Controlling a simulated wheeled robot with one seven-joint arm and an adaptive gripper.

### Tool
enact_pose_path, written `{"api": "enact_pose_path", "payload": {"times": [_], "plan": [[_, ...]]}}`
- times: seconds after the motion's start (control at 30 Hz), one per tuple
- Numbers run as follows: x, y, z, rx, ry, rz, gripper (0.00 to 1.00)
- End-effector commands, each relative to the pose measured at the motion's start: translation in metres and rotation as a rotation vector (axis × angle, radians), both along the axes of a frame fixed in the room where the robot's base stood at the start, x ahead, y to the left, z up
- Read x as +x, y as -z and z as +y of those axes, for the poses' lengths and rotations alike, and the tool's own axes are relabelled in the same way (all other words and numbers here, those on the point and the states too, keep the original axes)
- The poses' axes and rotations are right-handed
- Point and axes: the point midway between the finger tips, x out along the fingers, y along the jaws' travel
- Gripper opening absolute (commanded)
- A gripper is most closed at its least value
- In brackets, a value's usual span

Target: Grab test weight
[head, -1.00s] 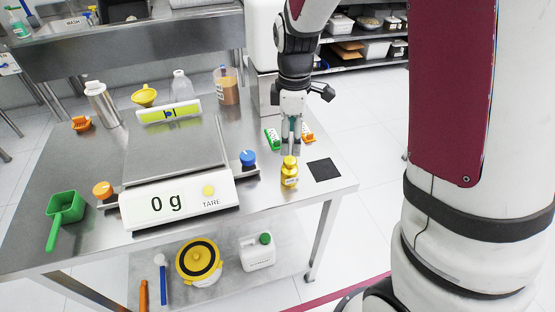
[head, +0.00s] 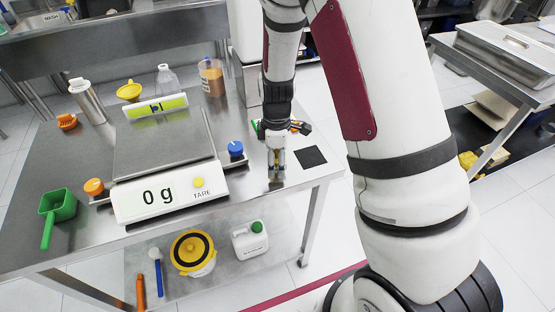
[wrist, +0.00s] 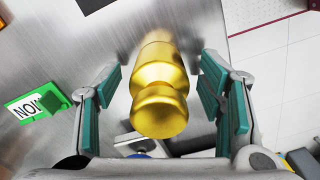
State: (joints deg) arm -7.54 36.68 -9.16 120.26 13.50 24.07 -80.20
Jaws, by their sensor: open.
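The test weight (wrist: 160,92) is a shiny gold cylinder with a narrow neck and a rounded knob. In the wrist view it stands between the two teal-padded fingers of my gripper (wrist: 166,98), with a gap on each side. In the head view my gripper (head: 277,172) points down over the right part of the table and mostly hides the weight. My gripper is open around the weight, and the pads do not appear to touch it.
A black square (head: 311,156) lies to the right on the table (head: 75,160).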

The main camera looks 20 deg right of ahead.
Motion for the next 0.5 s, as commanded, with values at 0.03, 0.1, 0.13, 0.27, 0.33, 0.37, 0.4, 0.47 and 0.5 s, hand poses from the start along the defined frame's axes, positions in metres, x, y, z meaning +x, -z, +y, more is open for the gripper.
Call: {"api": "enact_pose_path", "payload": {"times": [0.03, 0.1, 0.13, 0.27, 0.33, 0.37, 0.4, 0.47, 0.5], "plan": [[-0.0003, 0.0035, -0.0001, 0.0, 0.001, 0.001, 0.62], [0.0001, 0.0061, -0.0003, 0.0, 0.001, -0.001, 0.62], [0.0003, 0.0065, -0.0003, 0.0, 0.0, -0.001, 0.62], [0.0005, 0.0065, -0.0002, -0.001, 0.0, -0.002, 0.62], [0.0006, 0.0064, -0.0003, 0.0, 0.0, -0.001, 0.6], [0.0005, 0.0064, -0.0002, 0.0, 0.0, -0.001, 0.53], [0.0006, 0.0063, -0.0003, 0.0, 0.0, -0.001, 0.44], [0.0005, 0.0062, -0.0002, 0.0, 0.0, -0.001, 0.31], [0.0005, 0.0062, -0.0002, 0.0, 0.0, -0.001, 0.22]]}}
